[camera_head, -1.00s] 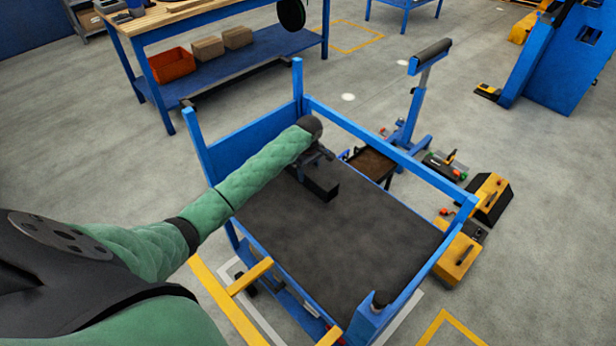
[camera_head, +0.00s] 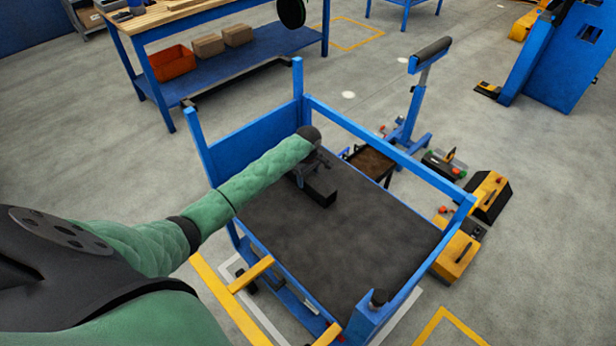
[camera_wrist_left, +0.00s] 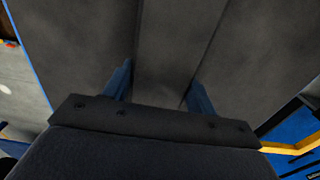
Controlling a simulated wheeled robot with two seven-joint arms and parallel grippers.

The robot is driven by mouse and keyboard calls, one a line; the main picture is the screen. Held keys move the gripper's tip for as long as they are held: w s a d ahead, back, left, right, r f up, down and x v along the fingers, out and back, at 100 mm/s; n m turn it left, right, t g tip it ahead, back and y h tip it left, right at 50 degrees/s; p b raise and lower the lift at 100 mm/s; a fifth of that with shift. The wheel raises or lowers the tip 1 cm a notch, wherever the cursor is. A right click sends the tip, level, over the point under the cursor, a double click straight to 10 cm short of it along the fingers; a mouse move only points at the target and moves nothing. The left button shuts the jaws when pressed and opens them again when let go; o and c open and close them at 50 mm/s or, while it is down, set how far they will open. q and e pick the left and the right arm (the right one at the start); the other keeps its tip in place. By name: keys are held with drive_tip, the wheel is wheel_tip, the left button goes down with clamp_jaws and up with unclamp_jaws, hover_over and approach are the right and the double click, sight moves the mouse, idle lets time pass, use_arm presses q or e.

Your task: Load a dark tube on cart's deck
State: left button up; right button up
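The blue cart (camera_head: 245,137) stands in front of me with a dark deck (camera_head: 350,245). My left gripper (camera_head: 318,192) is dark and hangs low over the back-left part of the deck. In the left wrist view its two blue fingers stand apart (camera_wrist_left: 160,85). A wide dark strip, which looks like the dark tube (camera_wrist_left: 178,45), runs between and beyond them. I cannot tell whether the fingers press on it or whether it rests on the deck. In the head view the tube does not stand out from the deck. My right gripper is not in view.
Blue rails and posts (camera_head: 380,140) rim the cart. A roller stand (camera_head: 418,90) stands behind its right side, and yellow-and-black cases (camera_head: 455,258) lie on the floor at the right. A workbench (camera_head: 235,70) is at the back left. Most of the deck appears clear.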

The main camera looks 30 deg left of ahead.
sight(308, 176)
use_arm(q)
drive_tip(key=o, duration=0.4)
drive_tip(key=shift+r, duration=0.3)
wheel_tip(308, 176, up, 12)
drive_tip(key=b, duration=0.2)
drive_tip(key=shift+f, duration=0.15)
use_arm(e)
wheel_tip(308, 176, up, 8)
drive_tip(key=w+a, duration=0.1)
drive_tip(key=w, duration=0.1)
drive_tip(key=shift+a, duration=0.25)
use_arm(q)
drive_tip(key=shift+f, duration=0.1)
